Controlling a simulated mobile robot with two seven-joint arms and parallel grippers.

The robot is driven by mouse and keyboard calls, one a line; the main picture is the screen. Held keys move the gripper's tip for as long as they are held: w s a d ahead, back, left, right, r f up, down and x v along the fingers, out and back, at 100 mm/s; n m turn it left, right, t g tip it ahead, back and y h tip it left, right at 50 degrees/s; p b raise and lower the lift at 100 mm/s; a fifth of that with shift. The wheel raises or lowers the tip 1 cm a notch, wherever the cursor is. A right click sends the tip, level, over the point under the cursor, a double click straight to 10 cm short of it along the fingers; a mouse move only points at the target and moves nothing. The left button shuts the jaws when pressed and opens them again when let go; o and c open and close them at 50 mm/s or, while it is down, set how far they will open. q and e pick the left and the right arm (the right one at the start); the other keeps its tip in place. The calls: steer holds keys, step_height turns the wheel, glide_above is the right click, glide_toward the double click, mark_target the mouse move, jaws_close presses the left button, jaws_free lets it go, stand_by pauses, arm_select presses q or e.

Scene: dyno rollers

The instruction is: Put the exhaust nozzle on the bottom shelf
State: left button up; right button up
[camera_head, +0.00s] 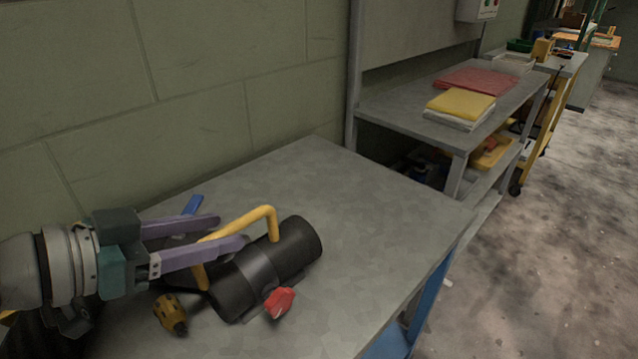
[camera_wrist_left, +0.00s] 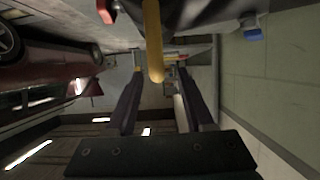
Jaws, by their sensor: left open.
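The exhaust nozzle (camera_head: 290,248) is a black cylinder with a yellow bar handle (camera_head: 240,220) and a red knob (camera_head: 279,302). It lies on the near grey table. My left gripper (camera_head: 231,230) has its two purple fingers apart at the handle. In the left wrist view the yellow handle (camera_wrist_left: 153,45) shows between the finger lines, near the tips of the left gripper (camera_wrist_left: 158,72). I cannot tell whether the fingers touch it. A lower shelf (camera_head: 507,160) shows under the grey bench behind. My right gripper is not in view.
The near table (camera_head: 330,185) is clear behind and right of the nozzle. A blue item (camera_head: 193,205) and a yellow-black piece (camera_head: 170,313) are close to the gripper. Folded yellow cloth (camera_head: 460,104) and red cloth (camera_head: 485,81) lie on the bench. A yellow tray (camera_head: 490,152) occupies its lower shelf.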

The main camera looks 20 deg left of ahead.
mark_target(231, 224)
arm_select(q)
steer(key=b+x, duration=0.1)
steer(key=x, duration=0.3)
steer(key=shift+w+d+r, duration=0.1)
steer(key=shift+w+d, duration=0.05)
steer(key=shift+w, duration=0.1)
jaws_close()
stand_by(1.1)
steer(key=shift+r, duration=0.2)
